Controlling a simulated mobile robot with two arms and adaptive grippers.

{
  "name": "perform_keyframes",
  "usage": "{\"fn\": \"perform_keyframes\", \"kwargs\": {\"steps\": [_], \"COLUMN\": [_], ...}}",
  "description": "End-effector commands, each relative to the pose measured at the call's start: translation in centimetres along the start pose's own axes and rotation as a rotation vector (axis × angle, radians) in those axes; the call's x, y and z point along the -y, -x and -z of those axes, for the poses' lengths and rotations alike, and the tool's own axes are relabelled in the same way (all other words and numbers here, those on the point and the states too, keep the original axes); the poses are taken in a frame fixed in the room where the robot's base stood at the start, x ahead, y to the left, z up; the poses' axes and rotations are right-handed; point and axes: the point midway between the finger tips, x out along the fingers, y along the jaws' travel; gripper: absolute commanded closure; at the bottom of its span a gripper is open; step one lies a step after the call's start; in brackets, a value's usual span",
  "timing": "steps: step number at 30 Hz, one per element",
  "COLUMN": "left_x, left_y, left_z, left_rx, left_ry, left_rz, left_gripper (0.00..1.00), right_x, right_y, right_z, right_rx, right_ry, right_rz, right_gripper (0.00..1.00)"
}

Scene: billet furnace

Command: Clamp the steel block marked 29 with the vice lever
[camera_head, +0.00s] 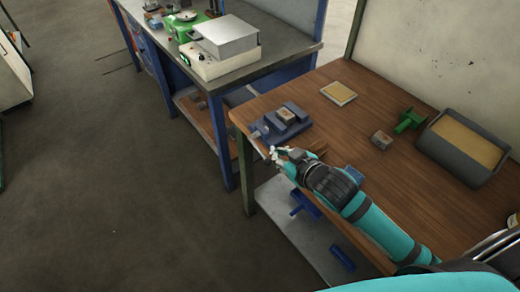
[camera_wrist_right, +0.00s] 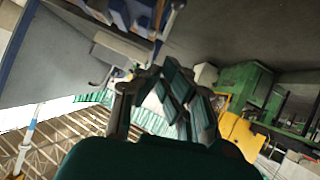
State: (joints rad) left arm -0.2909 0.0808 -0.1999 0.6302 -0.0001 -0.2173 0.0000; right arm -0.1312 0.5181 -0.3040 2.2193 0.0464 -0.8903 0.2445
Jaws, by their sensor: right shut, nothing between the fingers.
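A blue vice (camera_head: 268,135) stands at the table's near left corner. A small steel block (camera_head: 286,115) with a brownish top sits between its jaws; I cannot read its number. A thin pale rod that looks like the vice lever (camera_head: 257,133) is at the vice's front left end. My right gripper (camera_head: 276,152) is at the table's front edge, just below the vice, with its fingers shut and empty. Whether it touches the lever is unclear. In the right wrist view the fingers (camera_wrist_right: 165,92) are in front, and the vice is partly cut off at the top. My left gripper is out of view.
Another small block (camera_head: 381,140) lies by a green object (camera_head: 408,121) and a dark bin (camera_head: 465,148). A flat tan pad (camera_head: 339,93) lies behind the vice. A blue workbench (camera_head: 262,50) with a grey-topped device (camera_head: 224,36) stands left. The floor at left is clear.

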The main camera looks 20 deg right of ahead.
Motion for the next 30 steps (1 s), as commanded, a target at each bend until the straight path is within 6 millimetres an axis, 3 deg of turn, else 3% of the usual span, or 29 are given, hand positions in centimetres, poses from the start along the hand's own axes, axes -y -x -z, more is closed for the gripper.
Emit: {"fn": "perform_keyframes", "kwargs": {"steps": [3,7,16,21,30], "left_x": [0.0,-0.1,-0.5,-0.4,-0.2], "left_y": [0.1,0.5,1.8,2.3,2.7], "left_z": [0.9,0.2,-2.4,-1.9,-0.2], "left_rx": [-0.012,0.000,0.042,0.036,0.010], "left_ry": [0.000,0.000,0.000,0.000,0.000], "left_rz": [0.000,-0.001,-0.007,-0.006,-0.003], "left_gripper": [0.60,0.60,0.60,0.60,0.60], "right_x": [0.0,-0.1,0.0,0.0,0.1], "right_y": [-0.4,-1.9,-7.9,-10.7,-12.7], "right_z": [0.0,0.2,0.3,-0.6,-2.7], "right_rx": [0.000,0.000,-0.001,0.004,0.000], "right_ry": [0.000,0.000,0.000,0.000,0.002], "right_rz": [0.000,-0.001,0.000,0.001,0.002], "right_gripper": [1.00,1.00,1.00,1.00,1.00]}}
